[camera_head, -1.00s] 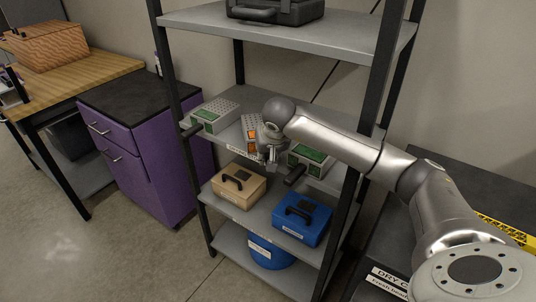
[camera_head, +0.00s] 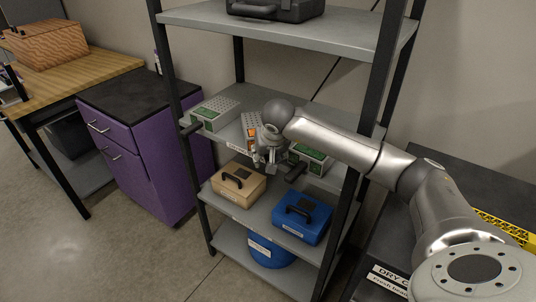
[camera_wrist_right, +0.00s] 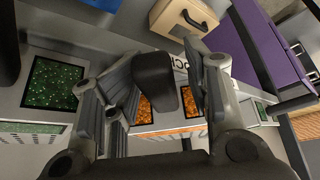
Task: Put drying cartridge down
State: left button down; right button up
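A drying cartridge (camera_head: 250,124) with orange windows sits on the middle shelf between two cartridges with green windows. In the right wrist view the orange-windowed cartridge (camera_wrist_right: 191,103) lies beyond my fingers, and its dark handle (camera_wrist_right: 155,82) stands between them. My right gripper (camera_head: 267,162) is at the cartridge's front end. Its fingers are spread around the handle, with a visible gap on the right side in the wrist view. The gripper hides the front of the cartridge in the head view. My left gripper is not in view.
A green-windowed cartridge (camera_head: 215,113) is on the left and another (camera_head: 312,158) close on the right. The shelf below holds a tan case (camera_head: 238,186) and a blue case (camera_head: 301,218). Dark shelf posts (camera_head: 385,70) stand at the sides. A purple cabinet (camera_head: 150,160) is left.

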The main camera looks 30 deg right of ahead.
jog(key=shift+r, duration=0.1)
jog(key=shift+w+r, duration=0.1)
jog(key=shift+r, duration=0.1)
jog(key=v, duration=1.2)
jog(key=shift+r+b, duration=0.35)
jog(key=shift+r, duration=0.1)
jog(key=shift+d, duration=0.1)
